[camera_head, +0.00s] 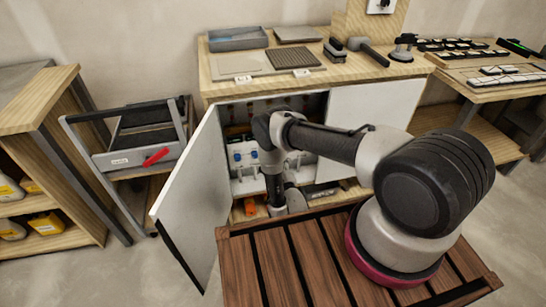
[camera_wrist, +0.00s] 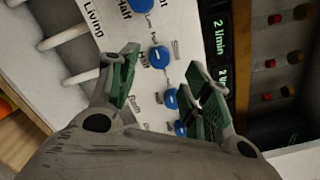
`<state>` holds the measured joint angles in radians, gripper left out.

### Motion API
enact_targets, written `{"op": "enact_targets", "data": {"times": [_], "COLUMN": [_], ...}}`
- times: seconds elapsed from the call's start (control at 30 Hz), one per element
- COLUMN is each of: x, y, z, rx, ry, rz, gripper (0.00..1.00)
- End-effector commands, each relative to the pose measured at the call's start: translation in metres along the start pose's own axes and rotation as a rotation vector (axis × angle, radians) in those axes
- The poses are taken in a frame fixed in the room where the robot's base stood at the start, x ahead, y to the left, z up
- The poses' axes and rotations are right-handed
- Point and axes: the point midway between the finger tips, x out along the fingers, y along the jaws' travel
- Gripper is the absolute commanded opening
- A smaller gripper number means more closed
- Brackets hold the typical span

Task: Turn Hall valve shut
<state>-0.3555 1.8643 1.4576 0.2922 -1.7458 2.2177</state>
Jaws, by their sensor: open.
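A white valve panel with blue knobs stands in the open cabinet. In the wrist view, one blue knob (camera_wrist: 159,57) shows between my open fingertips. Another blue knob (camera_wrist: 142,5) is at the top edge, and more (camera_wrist: 180,128) are lower, partly behind a finger. Small labels beside the knobs are tilted and hard to read, so I cannot tell for sure which is Hall. My gripper (camera_wrist: 163,72) is open with green-padded fingers, apparently empty; contact with the knob cannot be told. In the head view, blue knobs (camera_head: 238,157) show left of my arm, which hides the others.
The cabinet's left door (camera_head: 195,190) stands open; the right door (camera_head: 372,110) looks shut. White pipes (camera_wrist: 65,37) run left of the panel in the wrist view. A dark strip (camera_wrist: 217,45) marked "2 l/min" runs to its right. The worktop (camera_head: 355,72) above holds tools and trays.

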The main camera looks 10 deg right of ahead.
Motion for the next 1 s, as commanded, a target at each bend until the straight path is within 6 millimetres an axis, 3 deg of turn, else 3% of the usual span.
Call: {"op": "enact_targets", "data": {"times": [0.1,0.3,0.67,0.9,1.0], "x": [0.022,0.048,0.055,0.055,0.055], "y": [-0.001,0.0,0.0,0.0,0.0], "z": [0.0,0.0,0.0,0.0,0.0], "rx": [0.001,-0.001,-0.002,-0.003,-0.003], "ry": [0.0,0.0,0.001,0.001,0.001], "rz": [-0.003,0.0,0.002,0.002,0.002], "gripper": [0.49,0.49,0.49,0.05,0.02]}}
